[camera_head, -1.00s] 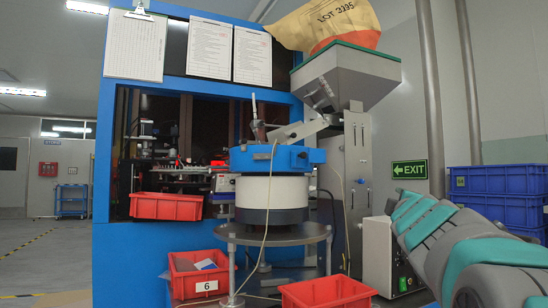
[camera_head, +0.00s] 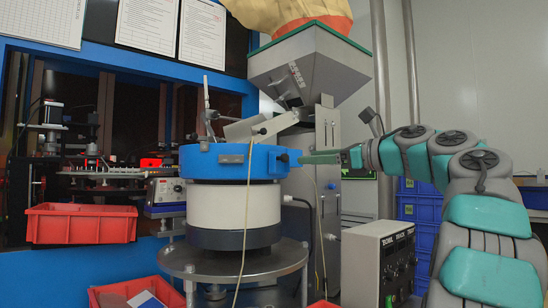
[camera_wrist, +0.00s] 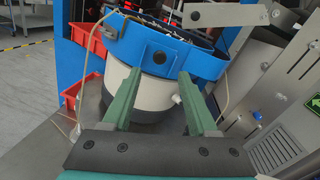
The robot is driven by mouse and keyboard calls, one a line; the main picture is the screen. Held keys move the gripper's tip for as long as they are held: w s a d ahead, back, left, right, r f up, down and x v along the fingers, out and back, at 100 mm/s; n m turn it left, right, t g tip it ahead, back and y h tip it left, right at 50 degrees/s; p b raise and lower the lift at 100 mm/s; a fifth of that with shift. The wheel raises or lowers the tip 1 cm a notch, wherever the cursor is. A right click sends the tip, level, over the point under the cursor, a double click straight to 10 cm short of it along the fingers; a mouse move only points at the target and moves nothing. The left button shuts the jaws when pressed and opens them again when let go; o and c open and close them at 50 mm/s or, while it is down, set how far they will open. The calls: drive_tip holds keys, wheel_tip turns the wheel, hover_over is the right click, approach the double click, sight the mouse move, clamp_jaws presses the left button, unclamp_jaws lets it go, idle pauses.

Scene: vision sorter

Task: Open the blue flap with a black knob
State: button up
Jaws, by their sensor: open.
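The blue flap (camera_wrist: 178,62) is part of the blue ring around the top of a round feeder bowl and looks closed. Its round black knob (camera_wrist: 159,57) faces my gripper in the wrist view. In the head view the flap (camera_head: 268,165) is at the ring's right side, with the knob (camera_head: 284,158) sticking out to the right. My gripper (camera_wrist: 157,82) is open and empty, its two green fingers spread on either side below the knob and short of it in the wrist view. In the head view my gripper (camera_head: 304,159) points left at the knob. I cannot tell the exact gap.
The bowl's white and black base (camera_head: 235,208) stands on a round metal table (camera_head: 232,262). A grey hopper (camera_head: 312,68) and its metal column rise behind. A thin cable hangs before the bowl. Red bins (camera_head: 82,223) are at left, a control box (camera_head: 378,262) at right.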

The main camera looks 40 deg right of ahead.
sight(287, 158)
drive_tip(key=p+x, duration=0.1)
drive_tip(key=x, duration=0.6)
drive_tip(key=shift+w+a+r+p, duration=0.1)
drive_tip(key=shift+w+a+p, duration=0.05)
drive_tip(key=shift+w+p, duration=0.15)
drive_tip(key=shift+c, duration=0.2)
clamp_jaws()
